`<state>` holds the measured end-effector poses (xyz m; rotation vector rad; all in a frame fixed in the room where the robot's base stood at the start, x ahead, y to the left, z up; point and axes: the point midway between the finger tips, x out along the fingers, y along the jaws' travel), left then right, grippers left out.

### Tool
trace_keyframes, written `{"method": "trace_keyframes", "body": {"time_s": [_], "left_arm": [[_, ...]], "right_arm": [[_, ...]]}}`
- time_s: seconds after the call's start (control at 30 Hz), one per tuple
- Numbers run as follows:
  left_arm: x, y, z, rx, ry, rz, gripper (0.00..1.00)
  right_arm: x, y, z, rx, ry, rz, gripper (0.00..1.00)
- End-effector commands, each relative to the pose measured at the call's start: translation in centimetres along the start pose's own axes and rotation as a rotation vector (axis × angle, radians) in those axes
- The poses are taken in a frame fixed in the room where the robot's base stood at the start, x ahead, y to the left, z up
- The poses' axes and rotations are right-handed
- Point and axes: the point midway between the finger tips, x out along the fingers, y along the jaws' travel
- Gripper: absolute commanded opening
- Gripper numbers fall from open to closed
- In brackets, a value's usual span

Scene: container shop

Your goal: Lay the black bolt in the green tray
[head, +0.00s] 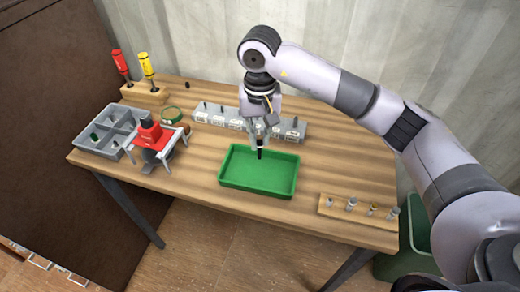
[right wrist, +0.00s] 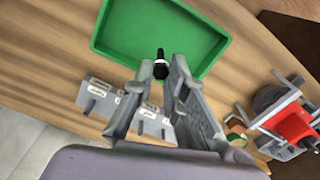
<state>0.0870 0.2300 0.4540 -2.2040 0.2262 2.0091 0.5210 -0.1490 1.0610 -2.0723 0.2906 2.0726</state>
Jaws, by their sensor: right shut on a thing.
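The green tray (head: 258,186) lies on the wooden table in the head view, and its floor looks empty. My right gripper (head: 261,138) is shut on the black bolt (head: 260,153), which hangs upright with its tip pointing down over the back part of the tray. In the right wrist view, the black bolt (right wrist: 161,66) shows between the fingertips of my right gripper (right wrist: 160,80), in front of the near wall of the green tray (right wrist: 150,30). I cannot tell how high the bolt is above the tray. My left gripper is not in view.
A grey labelled rack (head: 228,117) stands just behind the tray. A red-and-grey device (head: 153,140) and a grey divided bin (head: 98,137) are at the left. A wooden strip with several small fittings (head: 358,212) lies at the right. The table front is clear.

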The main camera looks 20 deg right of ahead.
Motion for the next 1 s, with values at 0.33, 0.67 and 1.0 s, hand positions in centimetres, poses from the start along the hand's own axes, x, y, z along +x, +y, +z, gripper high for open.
{"method": "trace_keyframes", "body": {"time_s": [0.33,0.67,1.0], "left_arm": [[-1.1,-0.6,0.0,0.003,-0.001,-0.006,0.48],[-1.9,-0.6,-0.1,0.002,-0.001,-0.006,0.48],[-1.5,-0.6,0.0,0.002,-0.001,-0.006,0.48]], "right_arm": [[3.5,0.0,0.0,0.0,-0.002,0.001,0.0],[6.7,0.0,-0.1,0.0,0.002,0.0,0.0],[7.0,0.0,0.0,0.0,0.001,0.0,0.16]]}}
